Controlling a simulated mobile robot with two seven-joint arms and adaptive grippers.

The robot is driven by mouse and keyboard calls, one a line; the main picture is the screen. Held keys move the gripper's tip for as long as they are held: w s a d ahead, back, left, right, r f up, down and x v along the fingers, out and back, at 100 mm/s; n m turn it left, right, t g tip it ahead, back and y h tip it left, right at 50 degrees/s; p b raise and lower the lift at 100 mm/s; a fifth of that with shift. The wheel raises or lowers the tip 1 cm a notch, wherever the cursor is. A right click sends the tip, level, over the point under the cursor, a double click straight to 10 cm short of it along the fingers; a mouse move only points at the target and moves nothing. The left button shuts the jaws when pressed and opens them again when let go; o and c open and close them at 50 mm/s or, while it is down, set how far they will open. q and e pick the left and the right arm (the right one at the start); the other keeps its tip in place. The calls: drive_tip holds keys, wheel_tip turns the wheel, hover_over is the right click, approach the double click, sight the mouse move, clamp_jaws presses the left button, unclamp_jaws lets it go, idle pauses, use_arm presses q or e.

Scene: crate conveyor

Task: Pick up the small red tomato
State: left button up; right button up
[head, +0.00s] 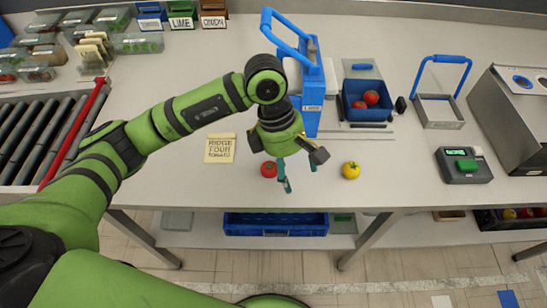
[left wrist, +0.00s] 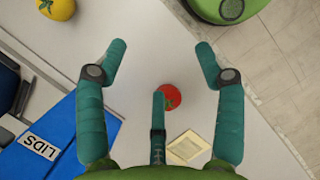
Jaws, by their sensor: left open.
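The small red tomato (head: 269,169) sits on the white worktop near its front edge, to the right of a paper note. My left gripper (head: 284,168) is above the worktop, just right of the tomato in the head view, open and empty. In the left wrist view the tomato (left wrist: 169,97) lies between the spread teal fingers (left wrist: 160,55), nearer the palm, with one finger partly in front of its left side. Whether any finger touches it I cannot tell. My right gripper does not show.
A yellow tomato (head: 351,170) stands to the right, also in the left wrist view (left wrist: 62,9). The note (head: 220,148) lies left. A blue bin (head: 358,88) with red tomatoes, a blue lids holder (head: 312,117) and a scale (head: 463,166) stand behind and right. A roller conveyor (head: 45,130) is left.

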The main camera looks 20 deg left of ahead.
sight(268, 165)
use_arm(q)
drive_tip(key=w+a+y, duration=0.1)
drive_tip(key=a, duration=0.1)
drive_tip(key=w+a+y, duration=0.1)
drive_tip(key=a, duration=0.1)
drive_tip(key=w+a+y, duration=0.1)
drive_tip(key=a, duration=0.1)
drive_tip(key=shift+a+r+t, duration=0.15)
drive_tip(key=shift+a+t, duration=0.15)
drive_tip(key=shift+t, duration=0.1)
drive_tip(key=shift+s+f+p, duration=0.1)
drive_tip(key=shift+f+p, duration=0.6)
wheel_tip(268, 165, down, 5)
drive_tip(key=shift+d+r+p, duration=0.15)
drive_tip(key=shift+r+p, duration=0.05)
drive_tip(key=shift+p, duration=0.95)
drive_tip(key=shift+f, duration=0.35)
drive_tip(key=c, duration=1.1)
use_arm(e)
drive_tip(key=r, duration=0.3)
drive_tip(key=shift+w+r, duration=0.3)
